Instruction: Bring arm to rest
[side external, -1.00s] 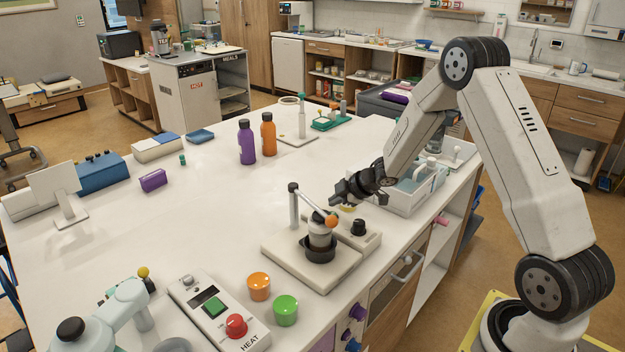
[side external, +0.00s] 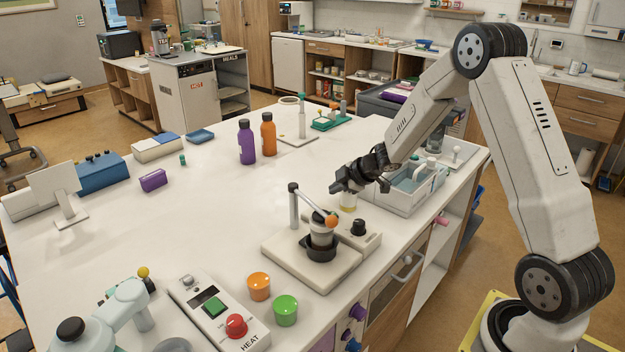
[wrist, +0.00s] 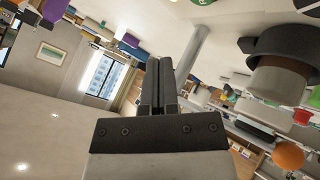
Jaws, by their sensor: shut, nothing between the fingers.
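My gripper (side external: 337,187) is black and shut, with nothing between its fingers. It hangs in the air above the white worktop, just behind the lever device on its pale base (side external: 283,252). In the wrist view the two fingers of my gripper (wrist: 160,75) lie side by side, closed. The lever device has a grey post, an orange ball knob (side external: 331,221) and a black cup-like holder (side external: 319,247); its knob also shows in the wrist view (wrist: 288,155). My arm reaches in from the right, bent at a high elbow.
A white caddy (side external: 407,190) stands right beside my wrist. Purple (side external: 246,143) and orange (side external: 268,135) bottles stand farther back. Orange and green jars (side external: 285,310) and the heater (side external: 218,312) are in front. The worktop's middle-left is clear.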

